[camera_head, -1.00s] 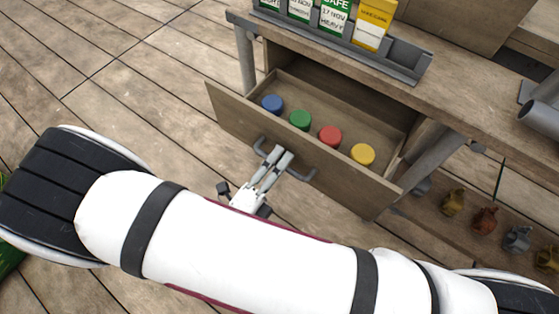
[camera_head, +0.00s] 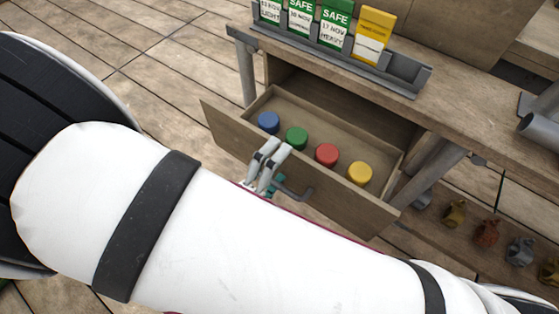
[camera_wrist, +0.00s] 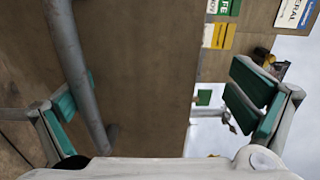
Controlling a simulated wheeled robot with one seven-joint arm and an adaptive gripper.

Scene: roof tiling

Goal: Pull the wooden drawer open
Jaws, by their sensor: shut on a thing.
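The wooden drawer (camera_head: 352,196) stands part way out of the bench, with blue, green, red and yellow round pieces inside. Its grey bar handle (camera_head: 303,193) is on the front panel; my gripper hides the handle's left part. My gripper (camera_head: 270,150) is at the handle, its fingertips near the front panel's top edge. In the wrist view the handle bar (camera_wrist: 76,70) runs beside the left green-padded finger, and the right finger lies past the panel's edge. My gripper is shut on the handle, though the fingers look apart there and the right finger's contact is unclear.
The wooden bench (camera_head: 480,112) carries a grey rack (camera_head: 405,78) with green and yellow labelled boxes. Several small jugs (camera_head: 487,232) stand on a low shelf at right. Bare plank floor (camera_head: 150,75) is free at the left.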

